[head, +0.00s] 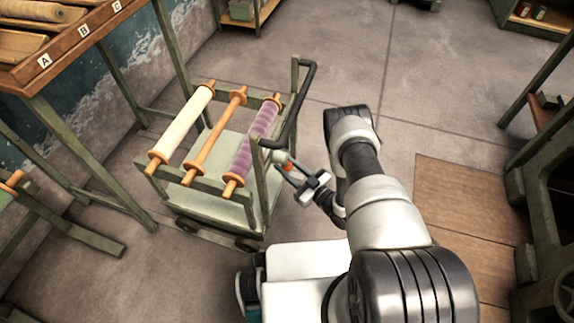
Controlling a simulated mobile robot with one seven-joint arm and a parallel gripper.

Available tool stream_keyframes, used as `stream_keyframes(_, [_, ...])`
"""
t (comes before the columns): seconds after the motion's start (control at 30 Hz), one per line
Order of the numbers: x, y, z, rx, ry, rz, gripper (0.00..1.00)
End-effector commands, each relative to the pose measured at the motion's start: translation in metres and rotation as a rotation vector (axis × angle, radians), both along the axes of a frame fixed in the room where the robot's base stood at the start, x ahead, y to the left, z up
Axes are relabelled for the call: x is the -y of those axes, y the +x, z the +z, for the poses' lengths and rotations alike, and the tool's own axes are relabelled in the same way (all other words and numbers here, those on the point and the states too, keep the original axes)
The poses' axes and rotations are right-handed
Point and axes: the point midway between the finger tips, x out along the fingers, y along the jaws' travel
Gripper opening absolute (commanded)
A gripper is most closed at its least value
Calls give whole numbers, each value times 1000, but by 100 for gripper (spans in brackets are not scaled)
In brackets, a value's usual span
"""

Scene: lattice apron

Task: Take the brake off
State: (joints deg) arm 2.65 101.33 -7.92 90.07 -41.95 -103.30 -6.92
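A green cart (205,196) stands left of centre, with a black push handle (308,80) on its right end. A small red-orange piece (289,166) shows by the cart's right post, next to a pale end. It may be the brake's grip, but it is too small to be sure. My gripper (287,167) is at this piece, with its two fingers seemingly on either side of it. I cannot tell whether the fingers touch it or are closed on it. My arm comes in from the lower right.
The cart carries a cream roller (184,120), a bare wooden roller (217,130) and a purple roller (255,137). A bench with lettered trays (84,32) stands at left. Green machinery (545,195) stands at right, beside wooden floor boards (470,195). The floor behind the cart is clear.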

Motion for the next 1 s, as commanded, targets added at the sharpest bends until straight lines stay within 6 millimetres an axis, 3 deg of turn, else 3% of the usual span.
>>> stream_keyframes(1.0, [-26,-61,0,-637,263,1,0])
